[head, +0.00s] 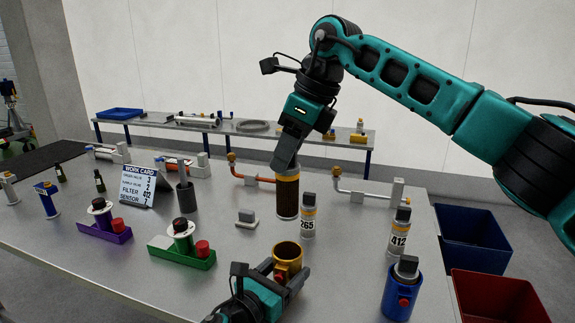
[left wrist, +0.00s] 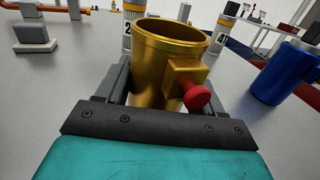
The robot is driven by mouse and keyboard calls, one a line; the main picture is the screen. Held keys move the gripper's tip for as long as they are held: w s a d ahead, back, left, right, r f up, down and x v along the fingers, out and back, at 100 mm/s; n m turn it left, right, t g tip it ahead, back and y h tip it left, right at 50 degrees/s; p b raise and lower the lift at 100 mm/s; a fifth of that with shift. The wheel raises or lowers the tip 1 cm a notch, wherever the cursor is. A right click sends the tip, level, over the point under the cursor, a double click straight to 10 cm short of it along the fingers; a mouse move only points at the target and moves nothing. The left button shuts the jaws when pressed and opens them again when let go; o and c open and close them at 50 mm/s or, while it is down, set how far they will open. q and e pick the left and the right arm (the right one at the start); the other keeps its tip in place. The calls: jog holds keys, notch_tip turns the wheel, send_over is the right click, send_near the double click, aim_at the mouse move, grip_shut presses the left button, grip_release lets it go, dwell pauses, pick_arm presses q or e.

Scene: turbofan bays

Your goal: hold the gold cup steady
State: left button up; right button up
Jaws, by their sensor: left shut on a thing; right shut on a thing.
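The gold cup (head: 287,255) stands upright near the front middle of the table, its open mouth up and hollow. It fills the middle of the left wrist view (left wrist: 160,62), with a red knob (left wrist: 197,96) on a block on its side. My left gripper (head: 281,276) is shut on the cup, one finger on each side. My right gripper (head: 286,164) points down and is shut on the top of a dark brown cylinder with gold bands (head: 287,198). That cylinder is upright behind the cup; I cannot tell whether its bottom touches the table.
Canister 265 (head: 308,218) stands close behind the cup, right of the brown cylinder. Canister 412 (head: 398,232) and a blue cup (head: 399,297) stand right. Green (head: 172,252) and purple (head: 105,230) trays and a work card (head: 138,186) are left.

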pick_arm(q)
jog(key=o, duration=1.3)
